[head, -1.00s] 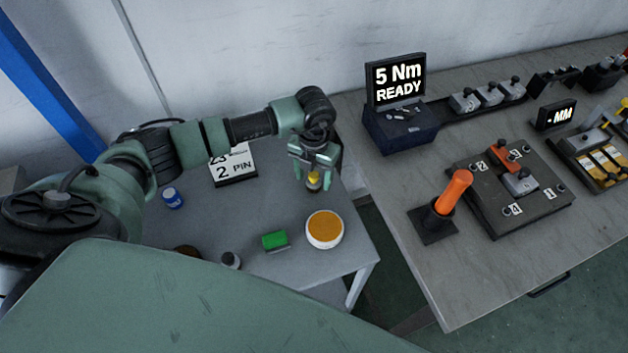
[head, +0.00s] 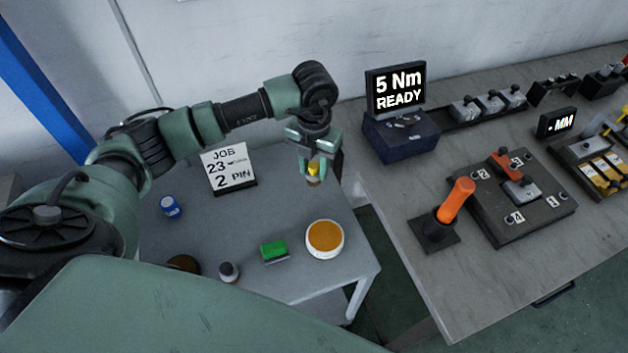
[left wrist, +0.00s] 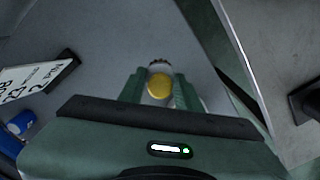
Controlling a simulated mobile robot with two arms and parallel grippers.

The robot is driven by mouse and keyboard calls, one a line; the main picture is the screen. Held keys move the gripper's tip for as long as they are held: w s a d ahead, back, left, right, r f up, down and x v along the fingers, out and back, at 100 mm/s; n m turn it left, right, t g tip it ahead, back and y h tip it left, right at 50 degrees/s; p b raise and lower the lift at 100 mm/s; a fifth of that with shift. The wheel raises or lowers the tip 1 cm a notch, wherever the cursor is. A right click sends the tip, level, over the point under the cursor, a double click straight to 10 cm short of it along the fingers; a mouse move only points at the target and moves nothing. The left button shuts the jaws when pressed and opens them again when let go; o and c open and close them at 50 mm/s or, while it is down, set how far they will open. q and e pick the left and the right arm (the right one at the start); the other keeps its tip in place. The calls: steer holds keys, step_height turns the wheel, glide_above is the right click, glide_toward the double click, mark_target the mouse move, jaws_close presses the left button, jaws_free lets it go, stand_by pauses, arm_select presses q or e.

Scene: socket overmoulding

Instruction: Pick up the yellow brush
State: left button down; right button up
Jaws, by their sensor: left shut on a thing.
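The yellow brush (head: 313,169) is a small piece with a yellow top and a paler lower part. My left gripper (head: 313,163) is shut on it, pointing down above the far right part of the small grey table (head: 205,250). In the left wrist view the brush (left wrist: 159,86) sits between the two green fingers (left wrist: 160,92), with dark bristles at its far end. It appears to be held clear of the table top. My right gripper is not in view.
On the small table are a blue jar (head: 170,207), a job card (head: 229,168), a green block (head: 274,250), a grey-capped bottle (head: 229,271) and a white bowl with orange contents (head: 325,239). A workbench (head: 420,270) stands to the right, with an orange-handled tool (head: 457,200).

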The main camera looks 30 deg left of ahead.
mark_target(314, 166)
arm_select(q)
step_height(314, 166, up, 13)
steer(key=b, duration=0.1)
steer(key=shift+b, duration=0.35)
stand_by(0.4)
